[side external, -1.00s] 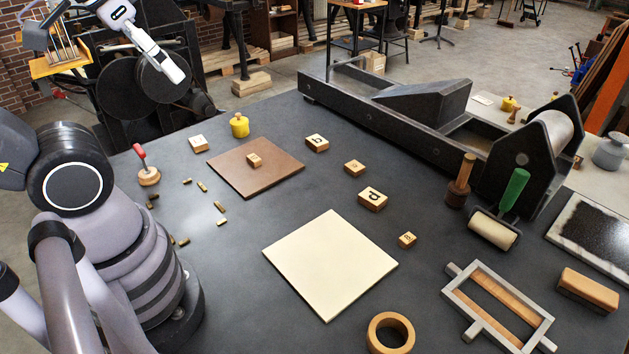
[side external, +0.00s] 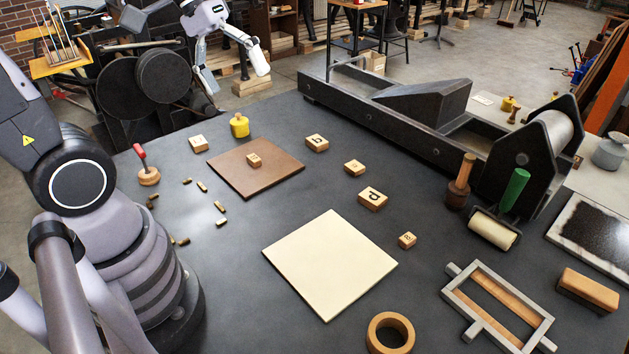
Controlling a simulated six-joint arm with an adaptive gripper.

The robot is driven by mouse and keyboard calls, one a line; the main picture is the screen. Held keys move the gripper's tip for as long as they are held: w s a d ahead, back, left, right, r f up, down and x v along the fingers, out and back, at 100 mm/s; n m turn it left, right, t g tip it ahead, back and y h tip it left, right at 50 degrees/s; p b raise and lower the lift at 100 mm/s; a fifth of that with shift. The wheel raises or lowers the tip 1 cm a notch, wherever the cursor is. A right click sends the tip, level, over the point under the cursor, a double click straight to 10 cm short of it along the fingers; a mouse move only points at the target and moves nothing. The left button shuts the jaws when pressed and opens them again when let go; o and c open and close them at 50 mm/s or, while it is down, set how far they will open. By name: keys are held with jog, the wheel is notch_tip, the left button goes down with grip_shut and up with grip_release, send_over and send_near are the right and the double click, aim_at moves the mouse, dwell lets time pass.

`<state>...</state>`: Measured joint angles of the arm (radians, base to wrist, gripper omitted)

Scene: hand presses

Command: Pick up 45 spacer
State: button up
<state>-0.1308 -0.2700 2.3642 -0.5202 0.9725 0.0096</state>
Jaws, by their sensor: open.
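Several small brass pieces, which look like spacers, lie scattered on the dark table left of the brown board. One is at the upper left (side external: 187,181), one beside it (side external: 202,187), one to the right (side external: 220,207) and one below that (side external: 222,222). Darker ones lie near my arm base (side external: 153,196) and lower down (side external: 184,241). No markings are readable, so I cannot tell which is the 45 spacer.
The brown board (side external: 280,160) carries a wooden letter block (side external: 254,160). More letter blocks (side external: 373,199) and a cream sheet (side external: 330,265) lie to the right. A long press (side external: 420,100) fills the back.

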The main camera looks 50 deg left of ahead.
jog(key=w+a+f+n+t+h, duration=0.2)
jog(key=w+f+n+h, duration=0.1)
jog(key=w+f+n, duration=0.55)
jog(key=w+a+f+n+t+h, duration=0.25)
jog(key=w+f+n, duration=0.3)
jog(key=w, duration=0.65)
jog(key=w+a+f+n+t+y, duration=0.1)
jog(key=a+f+n, duration=0.3)
jog(key=f, duration=0.2)
jog(key=w+a+f+n+t+y, duration=0.2)
jog(key=a+f+n, duration=0.2)
jog(key=f, duration=0.3)
jog(key=w+a+f+n+t+y, duration=0.1)
jog(key=a+f+n+t, duration=0.1)
jog(key=f, duration=0.4)
jog(key=shift+w+a+f+n+t, duration=0.1)
jog(key=shift+w+a+n+t, duration=0.05)
jog(key=shift+a+n, duration=0.35)
jog(key=shift+w+a+f+n+t, duration=0.15)
jog(key=shift+a+n, duration=0.25)
jog(key=shift+n, duration=0.2)
send_near(354, 166)
jog(key=x, duration=0.3)
jog(key=shift+w+d+f+y, duration=0.15)
jog(key=shift+w+f+y, duration=0.1)
jog(key=shift+x, duration=2.9)
jog(key=shift+w+r, duration=0.1)
jog(key=shift+r, duration=0.1)
jog(key=c, duration=1.2)
